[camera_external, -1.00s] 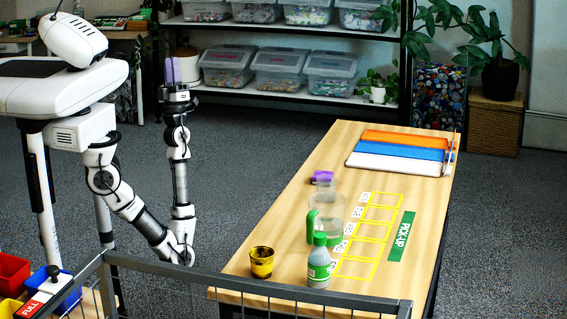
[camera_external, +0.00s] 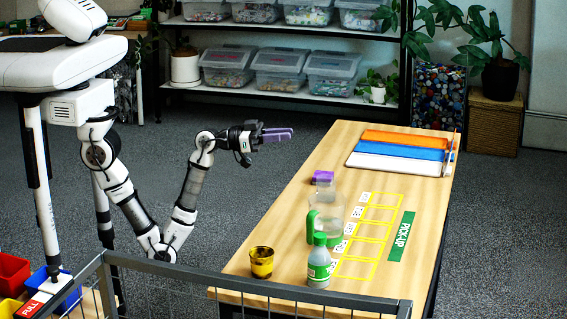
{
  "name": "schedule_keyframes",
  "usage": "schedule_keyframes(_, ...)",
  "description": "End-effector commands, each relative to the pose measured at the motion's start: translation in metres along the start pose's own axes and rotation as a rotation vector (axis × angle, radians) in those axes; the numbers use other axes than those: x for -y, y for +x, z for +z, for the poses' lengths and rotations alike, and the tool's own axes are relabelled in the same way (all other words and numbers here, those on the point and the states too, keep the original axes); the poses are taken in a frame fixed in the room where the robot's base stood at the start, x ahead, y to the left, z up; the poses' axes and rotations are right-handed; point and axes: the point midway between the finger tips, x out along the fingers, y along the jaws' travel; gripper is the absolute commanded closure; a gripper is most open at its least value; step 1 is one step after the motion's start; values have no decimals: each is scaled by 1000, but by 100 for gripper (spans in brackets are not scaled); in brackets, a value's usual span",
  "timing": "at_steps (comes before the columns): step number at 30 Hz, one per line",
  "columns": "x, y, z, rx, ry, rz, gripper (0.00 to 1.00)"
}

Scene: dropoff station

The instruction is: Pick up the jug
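The jug (camera_external: 325,216) is clear with a green handle on its left side and a green base. It stands upright on the wooden table (camera_external: 290,255), partly hidden by a bottle in front of it. My gripper (camera_external: 279,135) is in the air left of the table's far part, above and to the left of the jug in the picture. Its purple fingers point right. It touches nothing. The fingers overlap from this side, so their opening is hard to judge.
Coloured trays (camera_external: 402,146) lie at the far end. A grey railing (camera_external: 190,278) crosses the foreground.

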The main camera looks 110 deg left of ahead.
Motion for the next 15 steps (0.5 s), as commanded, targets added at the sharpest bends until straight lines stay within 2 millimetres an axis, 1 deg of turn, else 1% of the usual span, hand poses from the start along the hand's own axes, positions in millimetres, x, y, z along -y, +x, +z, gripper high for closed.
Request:
schedule_keyframes(1,-36,7,16,108,4,112,80)
schedule_keyframes(3,-78,6,42,236,20,252,80)
schedule_keyframes(6,-123,-5,70,373,49,413,80)
schedule_keyframes(9,-149,-16,87,455,73,516,80)
schedule_keyframes(12,-161,-20,96,492,84,562,80)
schedule_keyframes(15,-169,-13,103,500,86,573,80)
